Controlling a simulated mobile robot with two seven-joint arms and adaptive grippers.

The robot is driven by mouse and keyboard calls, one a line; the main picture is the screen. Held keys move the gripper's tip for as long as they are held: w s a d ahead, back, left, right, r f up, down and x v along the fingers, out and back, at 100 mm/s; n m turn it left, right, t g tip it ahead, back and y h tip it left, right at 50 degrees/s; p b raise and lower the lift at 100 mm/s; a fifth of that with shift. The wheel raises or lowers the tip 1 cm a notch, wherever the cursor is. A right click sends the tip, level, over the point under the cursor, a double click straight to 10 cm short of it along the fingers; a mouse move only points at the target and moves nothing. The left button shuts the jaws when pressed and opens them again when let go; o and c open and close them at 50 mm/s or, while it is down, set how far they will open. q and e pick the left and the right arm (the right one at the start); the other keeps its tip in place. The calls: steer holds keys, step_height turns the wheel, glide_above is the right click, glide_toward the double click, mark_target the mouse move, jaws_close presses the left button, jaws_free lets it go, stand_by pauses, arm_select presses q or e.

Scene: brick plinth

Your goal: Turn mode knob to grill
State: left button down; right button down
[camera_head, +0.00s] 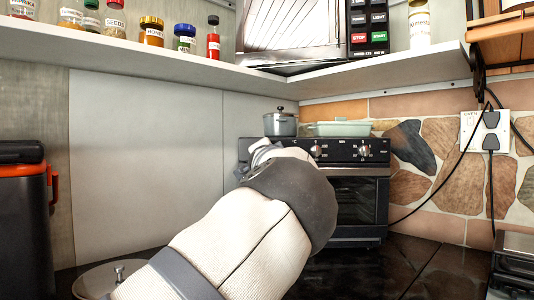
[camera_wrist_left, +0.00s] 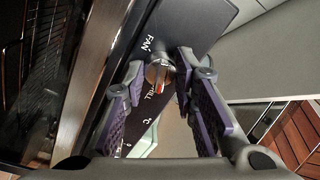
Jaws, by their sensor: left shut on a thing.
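The mode knob (camera_wrist_left: 158,70) is a small round metal knob on the dark oven panel, between the "FAN" lettering and partly covered lettering ending in "ILL". A red mark on the knob lies on the side facing the "ILL" lettering. My left gripper (camera_wrist_left: 161,68) has its two purple-grey padded fingers on either side of the knob, shut on it. In the head view my left gripper (camera_head: 260,153) is at the left end of the black oven's panel (camera_head: 340,151), and my white forearm hides the oven's left part and this knob. My right gripper is not in view.
Two other knobs show on the panel, one near the middle (camera_head: 316,150) and one at right (camera_head: 364,150). A grey pot (camera_head: 280,124) and a pale green dish (camera_head: 340,129) stand on the oven. A white shelf (camera_head: 200,58) with jars hangs above.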

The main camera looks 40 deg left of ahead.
arm_select(q)
steer(key=c, duration=1.3)
jaws_free()
steer(key=v, duration=0.7)
steer(key=shift+s+d, duration=0.15)
steer(key=shift+f, duration=0.1)
